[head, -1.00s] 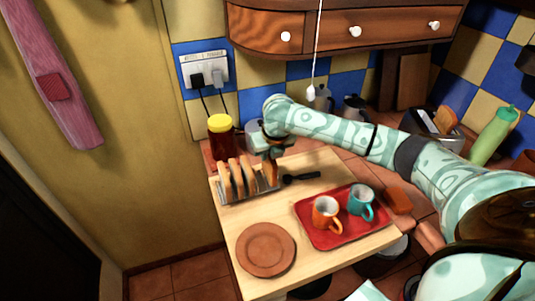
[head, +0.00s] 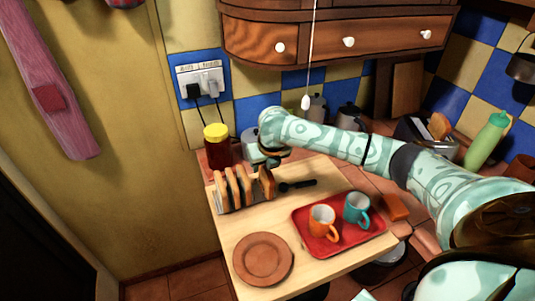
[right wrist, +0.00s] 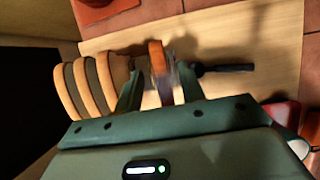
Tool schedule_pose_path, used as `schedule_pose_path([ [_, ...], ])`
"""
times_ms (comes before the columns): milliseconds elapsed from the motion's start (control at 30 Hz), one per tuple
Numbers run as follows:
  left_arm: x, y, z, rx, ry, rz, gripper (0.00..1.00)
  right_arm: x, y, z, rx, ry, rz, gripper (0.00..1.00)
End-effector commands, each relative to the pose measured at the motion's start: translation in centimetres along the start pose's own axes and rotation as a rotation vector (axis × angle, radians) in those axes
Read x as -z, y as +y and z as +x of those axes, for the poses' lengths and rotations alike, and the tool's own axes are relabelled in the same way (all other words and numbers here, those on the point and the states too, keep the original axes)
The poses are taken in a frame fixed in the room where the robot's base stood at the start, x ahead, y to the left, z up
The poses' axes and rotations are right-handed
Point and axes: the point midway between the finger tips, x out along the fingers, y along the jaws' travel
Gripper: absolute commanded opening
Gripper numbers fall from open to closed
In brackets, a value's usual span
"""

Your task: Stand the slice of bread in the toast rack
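The toast rack (head: 222,206) stands at the back left of the wooden board, with several slices of bread upright in it. One slice (head: 267,181) stands upright at the rack's right end; it also shows in the right wrist view (right wrist: 157,57). My right gripper (head: 272,162) is just above this slice. In the right wrist view its fingers (right wrist: 160,88) are apart, one on each side of the slice, with a gap showing on both sides. The slice's lower edge is hidden. My left gripper is not in view.
A dark-handled utensil (head: 297,184) lies right of the rack. A red tray (head: 330,250) holds an orange mug (head: 321,221) and a teal mug (head: 356,208). A brown plate (head: 263,259) lies in front. A yellow-lidded jar (head: 217,148) stands behind the rack.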

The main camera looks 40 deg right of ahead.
Motion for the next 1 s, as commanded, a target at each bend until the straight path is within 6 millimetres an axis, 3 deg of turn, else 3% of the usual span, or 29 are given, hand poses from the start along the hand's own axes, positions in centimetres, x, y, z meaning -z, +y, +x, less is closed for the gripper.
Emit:
schedule_pose_path([
  [400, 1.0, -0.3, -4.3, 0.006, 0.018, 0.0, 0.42, -0.3, 0.0, -10.8, -0.001, -0.005, -0.003, 0.39],
  [533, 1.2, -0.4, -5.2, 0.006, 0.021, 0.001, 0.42, -0.3, 0.0, -13.5, 0.0, -0.005, -0.002, 0.39],
  [700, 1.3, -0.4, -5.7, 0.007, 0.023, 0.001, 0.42, -0.1, 0.0, -15.4, 0.0, -0.002, 0.0, 0.39],
  [1000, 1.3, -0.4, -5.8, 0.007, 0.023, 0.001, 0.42, 0.0, 0.0, -15.7, 0.0, -0.001, 0.0, 0.39],
])
